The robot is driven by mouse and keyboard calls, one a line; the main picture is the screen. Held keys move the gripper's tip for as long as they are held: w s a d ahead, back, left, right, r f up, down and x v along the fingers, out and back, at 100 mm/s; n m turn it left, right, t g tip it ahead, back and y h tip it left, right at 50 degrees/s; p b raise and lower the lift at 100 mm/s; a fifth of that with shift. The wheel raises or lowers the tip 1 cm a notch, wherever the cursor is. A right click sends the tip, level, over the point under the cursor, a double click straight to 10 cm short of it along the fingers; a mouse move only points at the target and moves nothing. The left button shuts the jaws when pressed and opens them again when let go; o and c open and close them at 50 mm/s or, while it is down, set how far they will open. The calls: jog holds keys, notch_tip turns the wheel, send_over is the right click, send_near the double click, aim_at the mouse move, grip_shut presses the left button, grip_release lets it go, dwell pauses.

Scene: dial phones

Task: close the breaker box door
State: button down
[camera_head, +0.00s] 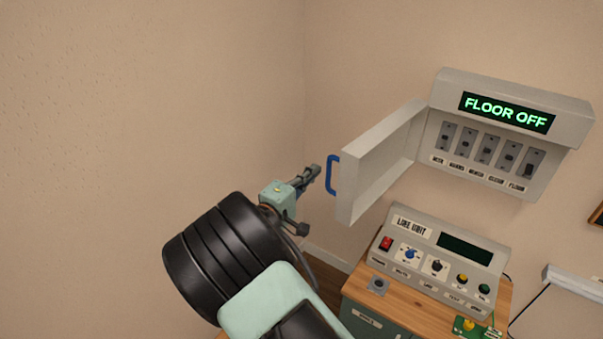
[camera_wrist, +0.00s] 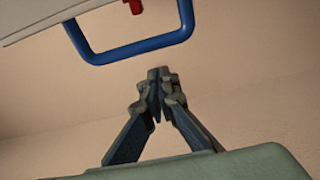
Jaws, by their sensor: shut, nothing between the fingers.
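The breaker box (camera_head: 482,135) hangs on the wall at the right in the head view, with a green "FLOOR OFF" display and a row of switches. Its grey door (camera_head: 378,160) stands open, swung out to the left. A blue handle (camera_head: 332,175) sits on the door's free edge. My gripper (camera_head: 314,170) is just left of the handle and seems apart from it. In the wrist view my gripper (camera_wrist: 160,76) has its fingertips together and empty, with the blue handle (camera_wrist: 135,48) just beyond them. A small red part (camera_wrist: 133,6) shows on the door behind the handle.
Below the box, a wooden-topped cabinet (camera_head: 360,292) carries the grey "LINE UNIT" console (camera_head: 440,258) with knobs and a red switch. A green circuit board (camera_head: 470,327) lies at its front. The wall left of the door is bare, with free room there.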

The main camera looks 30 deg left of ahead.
jog(key=shift+s+d+r, duration=0.1)
jog(key=shift+s+d, duration=0.15)
jog(key=shift+d, duration=0.3)
jog(key=shift+s+d, duration=0.2)
jog(key=shift+d, duration=0.35)
jog(key=shift+d, duration=0.15)
